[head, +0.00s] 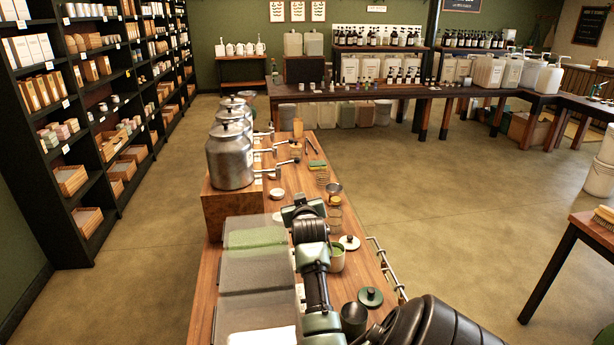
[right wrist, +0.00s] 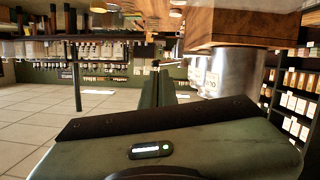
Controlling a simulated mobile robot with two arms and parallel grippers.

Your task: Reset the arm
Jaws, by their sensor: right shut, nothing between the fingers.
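Three metal pump canisters stand in a row at the back left of the wooden counter (head: 207,300). The nearest canister (head: 231,165) sits on a wooden block (head: 228,207) with its lever handle pointing right. My right gripper (head: 303,210) is over the counter, to the right of and nearer than that block, apart from the canister. It is shut and empty. In the right wrist view, upside down, the shut fingers (right wrist: 172,85) show beside a metal canister (right wrist: 228,68) under its wooden block (right wrist: 240,25). My left gripper is not in view.
Clear bins (head: 250,272) stand left of my right arm. To its right are a jar with green contents (head: 337,258), a white lid (head: 349,242), a green lid (head: 370,297) and a dark cup (head: 353,318). A metal rail (head: 386,268) edges the counter.

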